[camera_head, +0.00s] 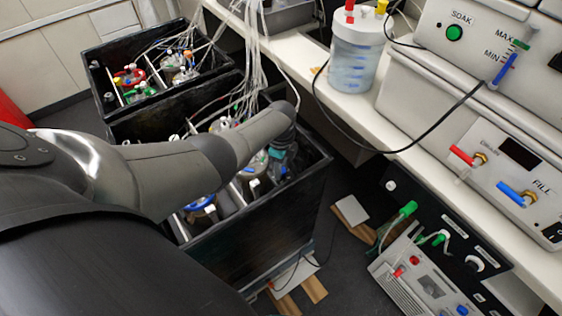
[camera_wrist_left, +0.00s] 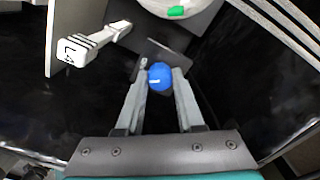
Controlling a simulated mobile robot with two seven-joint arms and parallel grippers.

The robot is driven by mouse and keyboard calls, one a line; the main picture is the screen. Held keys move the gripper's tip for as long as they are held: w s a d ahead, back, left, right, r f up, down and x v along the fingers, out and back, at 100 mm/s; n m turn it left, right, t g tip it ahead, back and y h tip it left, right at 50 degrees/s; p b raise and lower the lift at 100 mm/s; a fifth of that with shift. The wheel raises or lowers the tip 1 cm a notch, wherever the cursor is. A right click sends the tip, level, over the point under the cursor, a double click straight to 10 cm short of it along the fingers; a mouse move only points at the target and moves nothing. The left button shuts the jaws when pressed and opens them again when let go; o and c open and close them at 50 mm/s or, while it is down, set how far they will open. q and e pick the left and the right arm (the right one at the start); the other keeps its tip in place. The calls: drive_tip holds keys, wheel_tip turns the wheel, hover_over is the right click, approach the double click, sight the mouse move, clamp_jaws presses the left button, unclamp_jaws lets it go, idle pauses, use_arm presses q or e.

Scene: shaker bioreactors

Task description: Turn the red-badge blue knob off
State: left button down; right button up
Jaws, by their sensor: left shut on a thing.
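In the left wrist view a round blue knob (camera_wrist_left: 160,76) with a small white mark sits between the fingertips of my left gripper (camera_wrist_left: 159,82). The fingers are shut on the knob from both sides. No red badge can be made out beside it. In the head view my left arm reaches over a black open-topped crate (camera_head: 272,232), and its gripper points down into the crate, its fingertips mostly hidden. The knob cannot be told apart there. My right gripper is in neither view.
A white lever-like part (camera_wrist_left: 95,42) stands left of the knob, and a white round vessel with a green mark (camera_wrist_left: 176,11) lies beyond. A second black crate (camera_head: 190,95), a white bench with a jar (camera_head: 357,55) and a floor-level control panel (camera_head: 425,275) surround my arm.

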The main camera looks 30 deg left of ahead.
use_arm(q)
drive_tip(key=m+b, duration=0.1)
drive_tip(key=m, duration=0.5)
drive_tip(key=shift+m, duration=0.4)
idle(0.3)
drive_tip(key=c, duration=0.5)
unclamp_jaws()
drive_tip(key=shift+c, duration=0.2)
wheel_tip(320, 180, up, 15)
drive_tip(key=p, duration=0.5)
drive_tip(key=shift+p, duration=0.3)
